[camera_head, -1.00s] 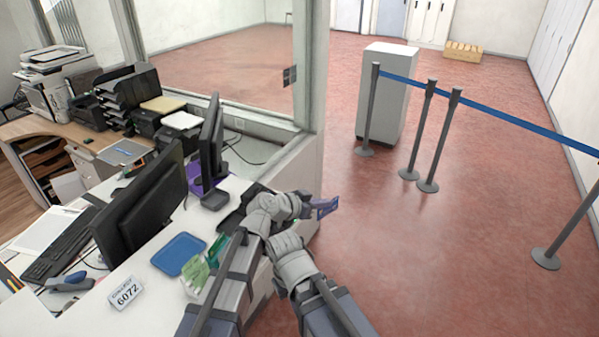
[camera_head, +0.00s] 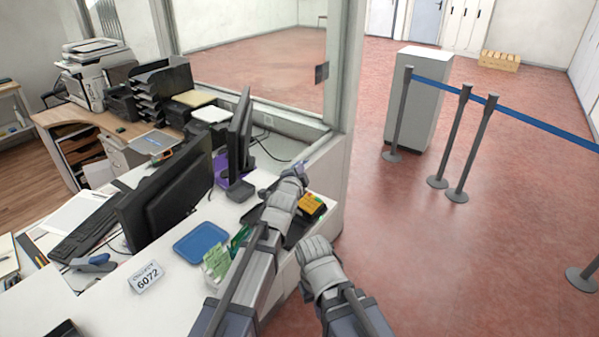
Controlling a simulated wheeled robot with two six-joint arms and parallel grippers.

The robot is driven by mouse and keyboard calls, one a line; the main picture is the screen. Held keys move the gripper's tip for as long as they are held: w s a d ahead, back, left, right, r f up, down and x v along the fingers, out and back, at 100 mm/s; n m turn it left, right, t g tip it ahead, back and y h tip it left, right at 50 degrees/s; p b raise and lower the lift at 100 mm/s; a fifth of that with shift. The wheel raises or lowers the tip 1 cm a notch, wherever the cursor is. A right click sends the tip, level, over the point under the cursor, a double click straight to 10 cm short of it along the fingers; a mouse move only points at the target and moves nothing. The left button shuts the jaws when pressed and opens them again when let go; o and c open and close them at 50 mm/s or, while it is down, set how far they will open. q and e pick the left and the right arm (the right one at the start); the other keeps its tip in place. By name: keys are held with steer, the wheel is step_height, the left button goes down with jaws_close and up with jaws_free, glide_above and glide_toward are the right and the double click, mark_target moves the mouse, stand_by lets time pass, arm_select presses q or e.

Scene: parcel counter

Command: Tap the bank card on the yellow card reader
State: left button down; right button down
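The yellow card reader (camera_head: 311,206) stands on the right part of the white counter, by a dark tray or mat, and its keypad shows. My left gripper (camera_head: 297,170) is over the counter just left of and beyond the reader, apart from it in the picture. Its fingers are foreshortened, and whether they are shut cannot be seen. The bank card cannot be made out clearly; a small bluish piece shows at the left of the gripper. My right gripper (camera_head: 316,245) is low, in front of the counter's right edge, with its fingers hidden.
A blue tray (camera_head: 201,243), green leaflets (camera_head: 216,262) and a number sign (camera_head: 146,277) lie on the counter near my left arm. A monitor (camera_head: 240,145) and a glass partition frame (camera_head: 345,80) stand behind. Open red floor lies to the right, with barrier posts (camera_head: 474,147).

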arm_select(q)
steer(key=shift+a, duration=0.15)
step_height(320, 180, down, 8)
steer(key=b, duration=0.8)
steer(key=shift+r, duration=0.2)
stand_by(1.1)
step_height(320, 180, up, 7)
steer(key=p, duration=0.7)
steer(key=shift+f, duration=0.1)
stand_by(1.3)
